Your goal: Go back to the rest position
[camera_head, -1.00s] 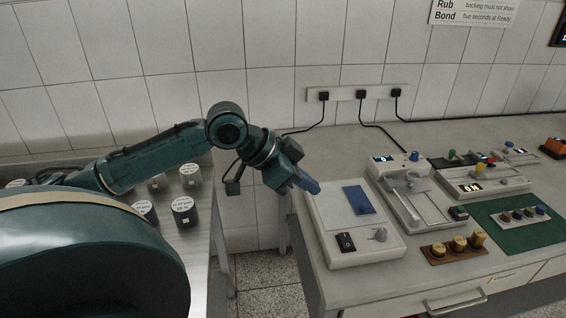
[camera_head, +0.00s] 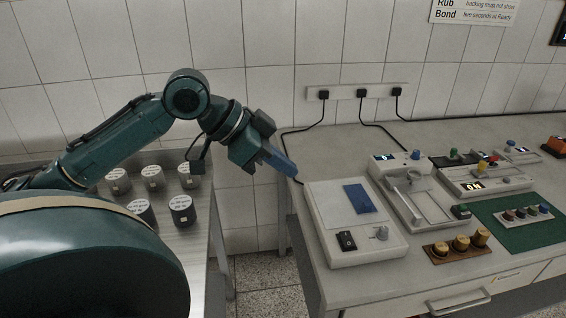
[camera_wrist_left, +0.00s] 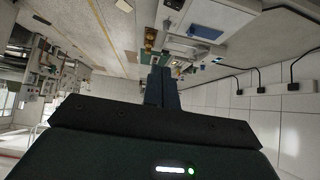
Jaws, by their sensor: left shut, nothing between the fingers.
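My left gripper (camera_head: 281,164) hangs in the air at the left end of the bench, just left of the white box with the blue pad (camera_head: 360,199). Its blue fingers are closed together with nothing between them. They also show shut in the left wrist view (camera_wrist_left: 161,85). The fingers are apart from the box and the bench. My right gripper is not in view.
Several dark cylinders with white labels (camera_head: 181,210) stand on the metal side table at left. The bench (camera_head: 330,150) holds a white device with a lever (camera_head: 412,190), wooden knobs (camera_head: 458,247) and a green mat (camera_head: 520,236). A socket strip (camera_head: 343,92) is on the wall.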

